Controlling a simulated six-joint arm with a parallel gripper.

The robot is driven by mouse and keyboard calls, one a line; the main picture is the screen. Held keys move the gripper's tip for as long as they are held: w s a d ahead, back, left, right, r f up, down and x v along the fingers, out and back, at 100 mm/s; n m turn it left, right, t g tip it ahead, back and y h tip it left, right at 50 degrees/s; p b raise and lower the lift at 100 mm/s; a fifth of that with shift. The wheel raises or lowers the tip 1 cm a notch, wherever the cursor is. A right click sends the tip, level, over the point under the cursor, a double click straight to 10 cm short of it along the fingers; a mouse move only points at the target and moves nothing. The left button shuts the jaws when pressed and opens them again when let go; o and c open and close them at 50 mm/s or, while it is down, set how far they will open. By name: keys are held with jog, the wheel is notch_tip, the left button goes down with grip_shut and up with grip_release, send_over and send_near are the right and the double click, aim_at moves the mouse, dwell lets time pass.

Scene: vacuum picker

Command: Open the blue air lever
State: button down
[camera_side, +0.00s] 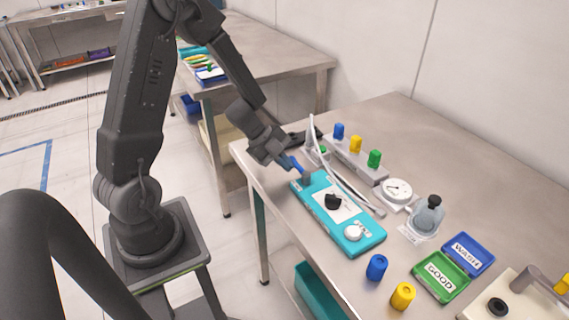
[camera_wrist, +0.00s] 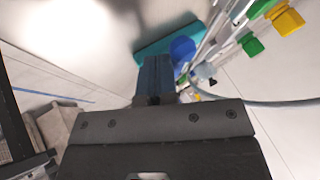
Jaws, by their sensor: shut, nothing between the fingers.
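In the side view, a grey block (camera_side: 359,163) carries a row of upright coloured handles. The blue handle (camera_side: 339,131) is at the far left end, with yellow (camera_side: 355,144) and green (camera_side: 374,158) to its right. I take the blue one as the air lever; it stands upright.
Pale tubes or rods (camera_side: 352,190) lie between tray and block. A gauge (camera_side: 397,190), a flask (camera_side: 429,214), GOOD (camera_side: 440,277) and WASH (camera_side: 467,253) trays, and loose blue (camera_side: 377,267) and yellow (camera_side: 403,295) pieces stand to the right. The table behind the block is clear.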

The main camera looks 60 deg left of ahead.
jog(key=shift+w+m, duration=0.15)
jog(key=shift+m, duration=0.15)
jog(key=shift+w+a+m+g+h, duration=0.25)
jog(key=shift+w+m+g+h, duration=0.5)
jog(key=shift+m, duration=0.55)
jog(key=shift+w+m+g+h, duration=0.35)
jog(key=shift+w+m+g, duration=0.5)
jog(key=shift+m, duration=0.35)
jog(key=shift+w+d, duration=0.15)
jog(key=shift+w, duration=0.5)
jog(key=shift+w+d+m+g, duration=0.2)
jog(key=shift+w+m+g, duration=0.3)
jog(key=shift+m, duration=0.3)
jog(key=shift+w+d, duration=0.8)
jog(key=shift+w, duration=0.1)
jog(key=shift+w+d+m+g, duration=0.3)
jog(key=shift+d+m+g, duration=0.15)
jog(key=shift+m, duration=0.25)
jog(key=shift+w+d, duration=0.2)
jog(key=shift+d, duration=0.1)
